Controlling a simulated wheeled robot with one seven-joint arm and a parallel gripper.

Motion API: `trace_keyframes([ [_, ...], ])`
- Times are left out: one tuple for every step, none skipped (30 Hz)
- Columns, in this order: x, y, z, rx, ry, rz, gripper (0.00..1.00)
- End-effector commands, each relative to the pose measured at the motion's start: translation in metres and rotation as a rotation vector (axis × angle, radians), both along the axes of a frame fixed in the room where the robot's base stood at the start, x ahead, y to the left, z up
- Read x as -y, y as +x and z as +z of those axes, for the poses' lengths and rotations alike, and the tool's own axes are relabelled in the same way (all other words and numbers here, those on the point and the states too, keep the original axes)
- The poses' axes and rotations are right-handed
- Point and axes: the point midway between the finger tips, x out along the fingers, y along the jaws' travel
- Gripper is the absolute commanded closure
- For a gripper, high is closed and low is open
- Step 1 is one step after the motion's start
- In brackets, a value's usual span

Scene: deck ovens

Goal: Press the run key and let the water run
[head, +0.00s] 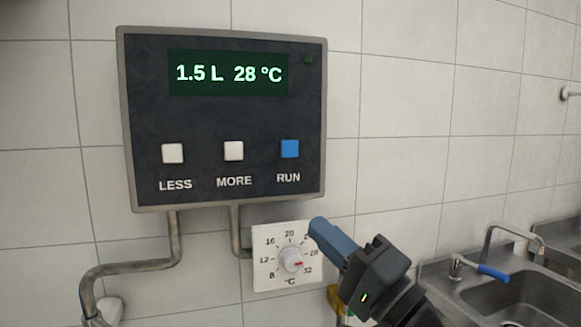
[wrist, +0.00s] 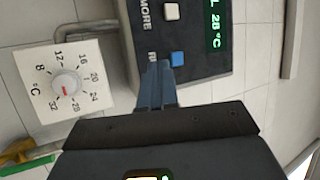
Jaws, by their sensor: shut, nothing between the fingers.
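The water panel (head: 225,120) is a dark box on the tiled wall, and its display (head: 229,73) reads 1.5 L 28 °C. The blue RUN key (head: 289,149) sits at the right of the white LESS key (head: 172,153) and the white MORE key (head: 233,151). My gripper (head: 318,228) is shut and empty, below and right of the RUN key in the head view. In the wrist view, its fingertips (wrist: 161,68) appear close beside the RUN key (wrist: 177,58); I cannot tell the gap in depth. The RUN key is unobscured.
A temperature dial (head: 291,260) on a white plate is mounted below the panel, left of my gripper. Metal pipes (head: 170,240) run down from the panel. A sink (head: 520,295) with a blue-handled tap (head: 493,272) stands at the right.

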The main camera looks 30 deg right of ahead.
Motion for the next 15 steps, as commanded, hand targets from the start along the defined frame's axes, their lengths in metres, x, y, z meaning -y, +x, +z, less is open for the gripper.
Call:
trace_keyframes([
  [0.001,0.005,0.019,0.032,0.023,0.029,1.00],
  [0.001,0.007,0.028,0.046,0.036,0.049,1.00],
  [0.001,0.009,0.040,0.063,0.054,0.073,1.00],
  [0.001,0.010,0.048,0.075,0.064,0.092,1.00],
  [0.001,0.011,0.055,0.085,0.074,0.108,1.00],
  [0.001,0.012,0.064,0.099,0.085,0.129,1.00],
  [0.000,0.012,0.070,0.106,0.092,0.142,1.00],
  [0.000,0.013,0.075,0.113,0.099,0.154,1.00],
  [0.000,0.013,0.081,0.122,0.106,0.168,1.00],
  [0.000,0.013,0.085,0.127,0.110,0.177,1.00],
  [0.000,0.013,0.087,0.130,0.113,0.183,1.00],
  [0.000,0.013,0.090,0.135,0.116,0.191,1.00],
  [0.000,0.013,0.092,0.137,0.118,0.195,1.00],
  [0.000,0.013,0.093,0.139,0.120,0.199,1.00],
  [0.000,0.013,0.094,0.139,0.121,0.202,1.00],
])
